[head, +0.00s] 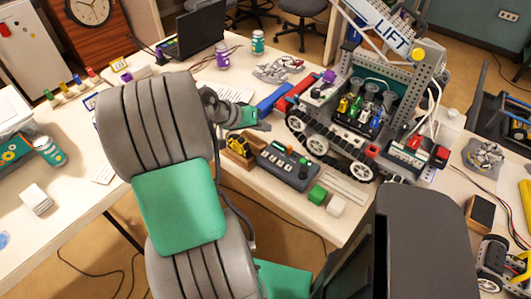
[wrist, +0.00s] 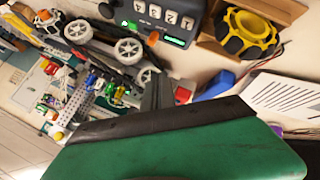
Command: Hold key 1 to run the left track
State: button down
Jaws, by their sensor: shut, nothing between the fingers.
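The dark control box (head: 288,165) lies on the table, with a row of small keys, a black knob and a green-lit display. In the wrist view the box (wrist: 128,12) is at the top, its numbered keys (wrist: 160,14) turned; I cannot surely tell which is key 1. The tracked robot (head: 335,130) with white wheels stands behind the box; it also shows in the wrist view (wrist: 95,55). My gripper (head: 262,126) is shut and empty, behind and left of the box, apart from the keys. In the wrist view its dark tips (wrist: 158,92) point toward the box.
A yellow-and-black wheel in a cardboard tray (head: 238,150) sits left of the box. A green block (head: 317,194) and a white block (head: 335,206) lie at its right. A blue bar (head: 275,98) lies behind my gripper. The LIFT tower (head: 390,38) rises behind.

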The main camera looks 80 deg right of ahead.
aim_at(263, 155)
notch_tip(263, 155, down, 9)
jog(key=b, duration=0.6)
jog(key=shift+w+r, duration=0.1)
jog(key=shift+b, duration=0.35)
dwell(1.5)
jog(key=shift+f, duration=0.4)
jog(key=shift+f+b, duration=0.45)
jog(key=shift+b, duration=0.05)
dwell(1.6)
dwell(1.3)
jog(key=shift+r+p, duration=0.7)
jog(key=shift+r, duration=0.15)
jog(key=shift+r, duration=0.1)
jog(key=shift+r+p, duration=1.85)
jog(key=shift+r, duration=0.6)
